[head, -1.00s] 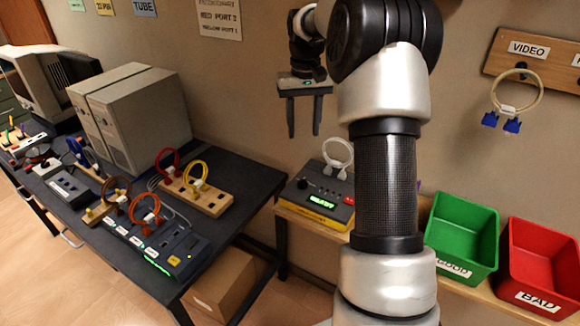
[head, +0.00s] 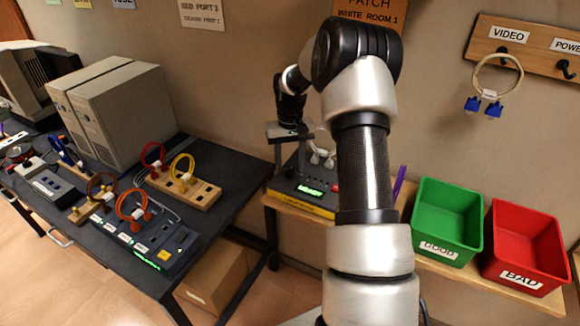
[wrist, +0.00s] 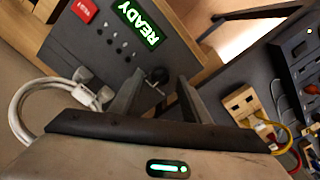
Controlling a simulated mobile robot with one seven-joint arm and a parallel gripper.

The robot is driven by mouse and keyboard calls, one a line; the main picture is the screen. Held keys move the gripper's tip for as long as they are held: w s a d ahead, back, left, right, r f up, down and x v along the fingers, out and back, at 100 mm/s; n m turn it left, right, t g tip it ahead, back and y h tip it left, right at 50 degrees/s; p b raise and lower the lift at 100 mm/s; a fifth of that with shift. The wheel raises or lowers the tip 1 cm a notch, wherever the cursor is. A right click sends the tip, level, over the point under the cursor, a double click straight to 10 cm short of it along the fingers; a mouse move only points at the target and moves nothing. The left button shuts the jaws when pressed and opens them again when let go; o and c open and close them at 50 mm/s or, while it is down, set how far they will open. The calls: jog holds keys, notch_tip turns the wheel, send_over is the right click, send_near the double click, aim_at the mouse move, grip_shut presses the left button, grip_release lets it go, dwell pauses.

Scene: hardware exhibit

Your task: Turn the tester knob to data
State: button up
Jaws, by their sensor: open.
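The tester (head: 318,203) is a dark box with a yellow lower edge on the wooden shelf. Its lit green display (head: 310,191) also shows in the wrist view (wrist: 138,23), where it reads READY. A small dark round knob (wrist: 158,75) is on the tester panel in the wrist view. My gripper (head: 290,164) points down over the tester's left side. In the wrist view my gripper (wrist: 161,84) is open, with the knob between or just beyond its fingertips; contact cannot be told. In the head view the knob is not clear behind the fingers.
A red button (wrist: 84,10) is on the panel. Green (head: 447,222) and red (head: 525,246) bins stand to the right. A dark table (head: 225,205) with cables and devices is at left.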

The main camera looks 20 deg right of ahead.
jog(key=shift+f, duration=0.6)
jog(key=c, duration=1)
jog(key=shift+c, duration=0.2)
jog(key=shift+m, duration=0.3)
jog(key=m+b, duration=0.1)
jog(key=m, duration=0.3)
jog(key=shift+b, duration=0.4)
jog(key=m, duration=0.5)
jog(key=shift+m, duration=0.3)
